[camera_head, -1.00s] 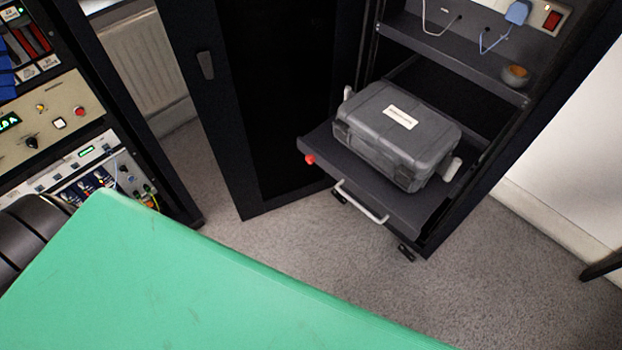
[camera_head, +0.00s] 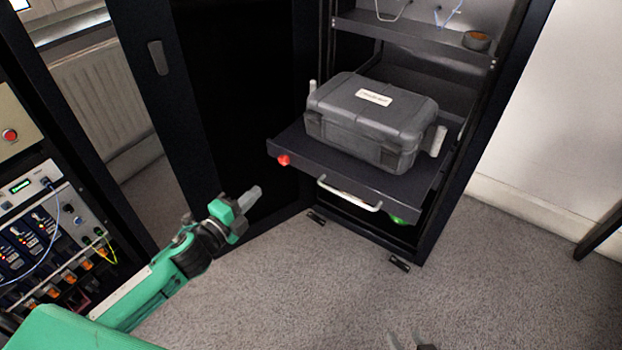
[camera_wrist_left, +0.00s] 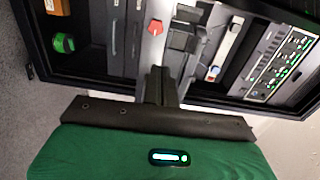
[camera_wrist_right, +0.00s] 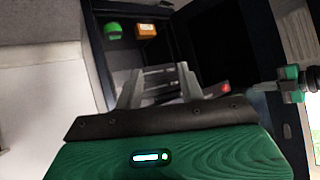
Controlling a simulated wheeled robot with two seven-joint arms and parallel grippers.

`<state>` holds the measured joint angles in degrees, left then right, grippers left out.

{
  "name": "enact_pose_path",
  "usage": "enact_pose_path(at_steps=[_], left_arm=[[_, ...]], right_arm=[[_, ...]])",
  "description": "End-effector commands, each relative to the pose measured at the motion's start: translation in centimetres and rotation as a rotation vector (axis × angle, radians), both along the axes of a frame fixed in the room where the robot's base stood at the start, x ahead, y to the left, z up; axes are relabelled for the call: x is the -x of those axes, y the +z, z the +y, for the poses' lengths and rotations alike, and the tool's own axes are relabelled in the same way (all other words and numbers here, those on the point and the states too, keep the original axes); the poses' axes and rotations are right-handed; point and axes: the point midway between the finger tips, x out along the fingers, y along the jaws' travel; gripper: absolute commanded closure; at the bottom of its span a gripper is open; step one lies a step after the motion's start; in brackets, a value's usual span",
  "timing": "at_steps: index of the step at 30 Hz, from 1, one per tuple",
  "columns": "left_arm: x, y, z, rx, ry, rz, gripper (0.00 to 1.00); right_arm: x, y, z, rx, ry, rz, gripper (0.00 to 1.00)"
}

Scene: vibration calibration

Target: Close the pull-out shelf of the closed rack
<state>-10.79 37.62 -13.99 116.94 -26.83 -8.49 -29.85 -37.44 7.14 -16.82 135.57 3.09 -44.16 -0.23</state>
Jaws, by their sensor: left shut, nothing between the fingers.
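The rack's dark pull-out shelf (camera_head: 330,174) is extended in the head view, with a white bar handle (camera_head: 349,194) and a red knob (camera_head: 283,160) on its front. A grey case (camera_head: 368,120) rests on it. My left gripper (camera_head: 252,196) is shut and empty, left of the shelf front and apart from it. Its closed fingers (camera_wrist_left: 160,85) show in the left wrist view. My right gripper (camera_head: 410,343) shows only its tips at the head view's bottom edge, in front of the rack. In the right wrist view its fingers (camera_wrist_right: 160,76) are apart.
The rack's dark door (camera_head: 235,95) stands open at the left. An equipment rack (camera_head: 45,235) is at the far left. A green item (camera_head: 404,219) shows below the shelf. An upper shelf (camera_head: 415,40) holds a small round item (camera_head: 476,40).

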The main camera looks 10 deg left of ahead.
Motion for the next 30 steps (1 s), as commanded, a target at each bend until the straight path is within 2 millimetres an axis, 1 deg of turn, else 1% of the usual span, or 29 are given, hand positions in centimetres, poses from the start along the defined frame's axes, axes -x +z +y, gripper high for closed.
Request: enact_pose_path(at_steps=[4,8,17,30], left_arm=[[-0.1,0.8,-0.5,-0.014,-0.013,-0.023,1.00],[-1.0,0.8,-0.8,-0.013,-0.012,-0.023,1.00],[-4.6,0.8,-2.1,-0.012,-0.011,-0.023,1.00],[-10.4,0.7,-4.2,-0.011,-0.011,-0.022,1.00]], right_arm=[[0.1,0.7,0.0,-0.007,0.001,-0.012,0.61],[0.1,0.7,0.1,-0.009,0.001,-0.016,0.61],[0.0,0.7,0.4,-0.022,0.004,-0.038,0.61],[-0.4,1.0,1.1,-0.051,0.005,-0.092,0.61]])
